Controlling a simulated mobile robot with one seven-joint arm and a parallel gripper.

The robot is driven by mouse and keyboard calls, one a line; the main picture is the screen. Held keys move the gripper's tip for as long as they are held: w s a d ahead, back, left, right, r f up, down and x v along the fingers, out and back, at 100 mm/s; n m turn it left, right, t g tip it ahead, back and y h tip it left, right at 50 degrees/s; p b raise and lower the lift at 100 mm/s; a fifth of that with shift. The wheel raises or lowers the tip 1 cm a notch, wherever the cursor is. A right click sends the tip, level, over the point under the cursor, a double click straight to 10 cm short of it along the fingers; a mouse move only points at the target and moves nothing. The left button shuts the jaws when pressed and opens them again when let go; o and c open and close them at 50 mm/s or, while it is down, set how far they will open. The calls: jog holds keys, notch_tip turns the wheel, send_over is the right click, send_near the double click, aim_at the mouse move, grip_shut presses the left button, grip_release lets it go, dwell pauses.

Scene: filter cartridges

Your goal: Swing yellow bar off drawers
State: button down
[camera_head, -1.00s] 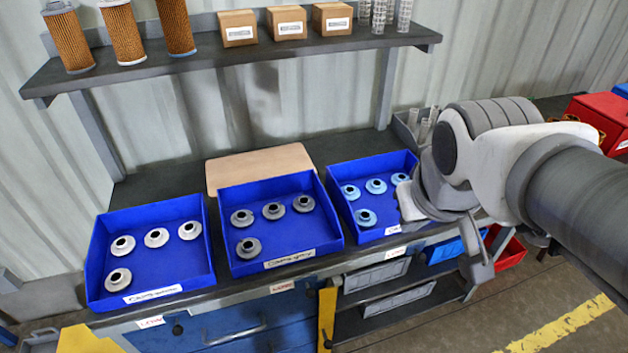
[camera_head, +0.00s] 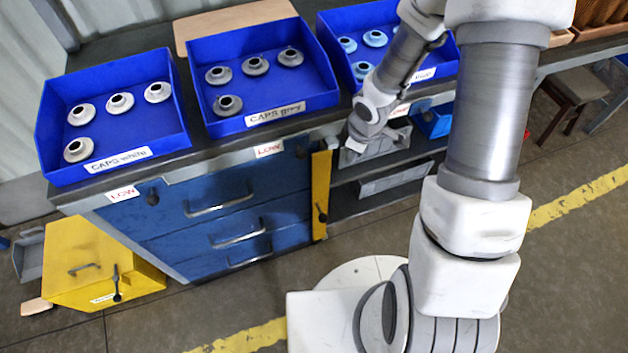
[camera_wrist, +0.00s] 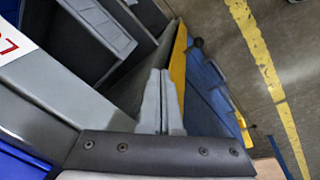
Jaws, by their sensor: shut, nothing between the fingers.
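The yellow bar (camera_head: 321,195) stands upright along the right edge of the blue drawers (camera_head: 222,218), with a dark knob on its front. In the wrist view the bar (camera_wrist: 179,62) runs just beyond my fingertips, in front of the blue drawer fronts (camera_wrist: 212,92). My gripper (camera_head: 346,146) is by the bench front, just right of the bar's upper end. In the wrist view my gripper (camera_wrist: 161,76) is shut and empty, its fingers side by side close to the bar. Whether they touch it I cannot tell.
Blue bins of caps, including the white caps bin (camera_head: 112,115) and the grey caps bin (camera_head: 262,80), stand on the bench above. Open shelves (camera_head: 385,170) lie right of the bar. A yellow cabinet (camera_head: 95,265) stands at the lower left. The floor ahead is clear.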

aim_at(324, 215)
jog(key=s+a+f+n+y+b, duration=0.1)
jog(key=s+a+f, duration=0.1)
jog(key=f, duration=0.5)
jog(key=s+a+f+n+g+y+b, duration=0.1)
jog(key=a+f, duration=0.3)
jog(key=f, duration=0.4)
jog(key=shift+s+f+n+g+y+b, duration=0.2)
jog(key=shift+s+n+g+y+b, duration=0.1)
jog(key=shift+s+y+b, duration=0.3)
jog(key=b+x, duration=0.4)
jog(key=x, duration=0.6)
jog(key=shift+b, duration=0.35)
